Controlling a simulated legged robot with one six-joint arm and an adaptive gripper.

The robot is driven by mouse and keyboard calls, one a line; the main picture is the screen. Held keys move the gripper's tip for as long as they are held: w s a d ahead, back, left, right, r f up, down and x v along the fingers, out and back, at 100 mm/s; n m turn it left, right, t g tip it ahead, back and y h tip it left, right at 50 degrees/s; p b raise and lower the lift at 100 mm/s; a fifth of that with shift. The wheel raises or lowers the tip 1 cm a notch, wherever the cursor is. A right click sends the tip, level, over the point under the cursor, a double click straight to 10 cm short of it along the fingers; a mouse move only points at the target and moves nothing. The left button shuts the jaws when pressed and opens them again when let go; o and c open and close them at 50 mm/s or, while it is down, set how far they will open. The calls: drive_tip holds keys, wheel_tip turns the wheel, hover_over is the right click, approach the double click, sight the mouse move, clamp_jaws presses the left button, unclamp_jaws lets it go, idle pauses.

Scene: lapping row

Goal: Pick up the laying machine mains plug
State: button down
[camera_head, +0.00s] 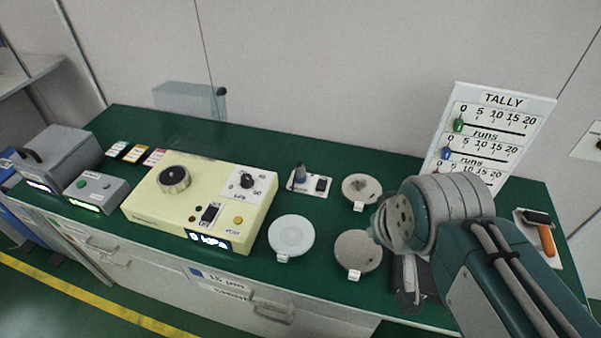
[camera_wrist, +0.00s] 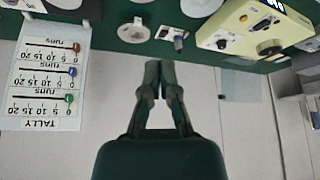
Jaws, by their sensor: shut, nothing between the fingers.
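A small blue-grey upright piece with a dark base, which looks like the mains plug (camera_head: 299,175), stands at the left of a white plate (camera_head: 309,189) with a dark switch, at the middle of the green counter. It also shows small near the top of the wrist view (camera_wrist: 164,31), beside the plate's switch. I cannot read a label on it. My gripper (camera_wrist: 160,68) is shut and empty, apart from the plug, its fingertips below it in the wrist picture. In the head view my arm hides most of the gripper.
A cream machine (camera_head: 205,205) stands left of the plate. Round discs lie near the plate, one pale (camera_head: 291,237) and one grey-brown (camera_head: 358,250). A tally board (camera_head: 488,135) stands at the back right.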

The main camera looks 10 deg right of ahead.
idle(0.3)
drive_tip(key=c, duration=0.6)
unclamp_jaws()
drive_tip(key=shift+w+r, duration=0.1)
drive_tip(key=shift+w, duration=0.15)
drive_tip(key=o, duration=0.4)
drive_tip(key=shift+w+r, duration=0.15)
drive_tip(key=shift+w, duration=0.55)
drive_tip(key=m+g, duration=0.1)
drive_tip(key=m, duration=0.1)
hover_over(300, 168)
drive_tip(key=s, duration=0.3)
wheel_tip(300, 168, down, 20)
drive_tip(key=shift+h, duration=0.4)
drive_tip(key=x, duration=1)
drive_tip(key=shift+s+a+f, duration=0.25)
drive_tip(key=shift+a+f, duration=0.1)
